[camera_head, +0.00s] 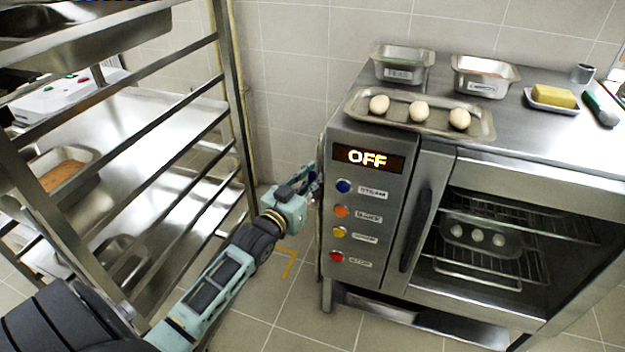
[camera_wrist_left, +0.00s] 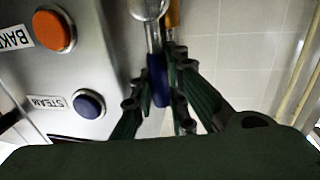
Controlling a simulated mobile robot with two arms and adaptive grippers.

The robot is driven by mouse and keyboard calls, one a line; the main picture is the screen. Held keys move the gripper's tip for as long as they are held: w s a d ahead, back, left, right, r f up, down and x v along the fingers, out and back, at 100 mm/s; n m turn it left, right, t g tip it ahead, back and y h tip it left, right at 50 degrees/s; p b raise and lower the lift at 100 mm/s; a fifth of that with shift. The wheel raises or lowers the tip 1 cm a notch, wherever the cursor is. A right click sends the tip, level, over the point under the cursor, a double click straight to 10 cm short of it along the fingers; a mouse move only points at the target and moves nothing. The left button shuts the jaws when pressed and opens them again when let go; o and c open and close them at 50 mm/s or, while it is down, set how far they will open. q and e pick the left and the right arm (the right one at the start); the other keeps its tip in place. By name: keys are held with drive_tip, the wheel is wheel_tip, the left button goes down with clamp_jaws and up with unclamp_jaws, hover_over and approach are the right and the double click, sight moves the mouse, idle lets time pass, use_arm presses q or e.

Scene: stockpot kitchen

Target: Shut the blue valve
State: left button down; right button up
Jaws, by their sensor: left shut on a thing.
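The blue valve's handle (camera_wrist_left: 158,82) hangs from a metal fitting on the side of the oven in the left wrist view. My left gripper (camera_wrist_left: 158,108) has its dark green fingers on both sides of this handle and is shut on it. In the head view my left gripper (camera_head: 309,184) reaches in from the left to the oven's left side, beside the control panel. There the valve is mostly hidden by the gripper. My right gripper is not in view.
The oven (camera_head: 432,165) has an "OFF" display (camera_head: 368,158) and coloured buttons close to the gripper. A tray (camera_head: 482,124) with three eggs stands on top. A metal rack (camera_head: 232,90) stands left, with a narrow floor gap between.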

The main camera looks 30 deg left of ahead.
use_arm(q)
drive_tip(key=shift+a, duration=0.1)
drive_tip(key=shift+s+a+f+n, duration=0.1)
drive_tip(key=shift+a+n, duration=0.15)
drive_tip(key=shift+n, duration=0.35)
drive_tip(key=s+a+f+n+t+y+b, duration=0.1)
drive_tip(key=a+f+n+y+b, duration=0.3)
drive_tip(key=n, duration=1.5)
drive_tip(key=shift+s+a+f+t+b, duration=0.35)
drive_tip(key=shift+a+f+b, duration=0.95)
drive_tip(key=shift+f, duration=0.65)
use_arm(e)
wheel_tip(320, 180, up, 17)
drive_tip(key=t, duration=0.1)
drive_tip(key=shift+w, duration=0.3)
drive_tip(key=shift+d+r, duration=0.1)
use_arm(q)
drive_tip(key=c, duration=2)
unclamp_jaws()
drive_tip(key=shift+a, duration=0.1)
drive_tip(key=shift+s, duration=0.1)
